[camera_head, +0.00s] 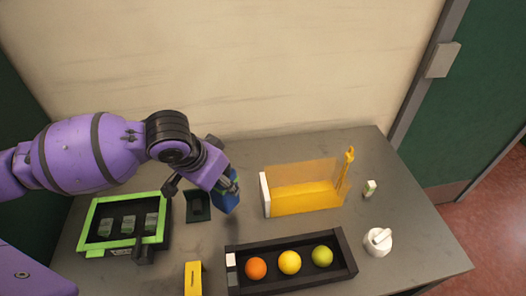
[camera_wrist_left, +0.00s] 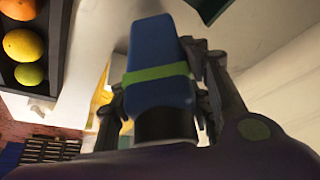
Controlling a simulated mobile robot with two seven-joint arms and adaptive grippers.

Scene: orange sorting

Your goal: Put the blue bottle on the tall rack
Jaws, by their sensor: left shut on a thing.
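The blue bottle (camera_head: 228,202) has a green band and a dark end, seen clearly in the left wrist view (camera_wrist_left: 158,95). My left gripper (camera_head: 224,184) is shut on it, with fingers on both sides in the left wrist view (camera_wrist_left: 162,98). The bottle appears tilted in the head view, above the table's middle; its exact height is unclear. I cannot tell for sure which thing is the tall rack. A yellow holder (camera_head: 300,201) with a see-through amber panel stands to the right of the bottle, apart from it. My right gripper is not in view.
A black tray (camera_head: 292,285) with an orange, a yellow and a green fruit lies in front. A green-rimmed crate (camera_head: 92,213) holds small items at left. A black stand (camera_head: 197,205), yellow block (camera_head: 193,278), white mortar (camera_head: 378,244) and small bottle (camera_head: 370,188) are nearby.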

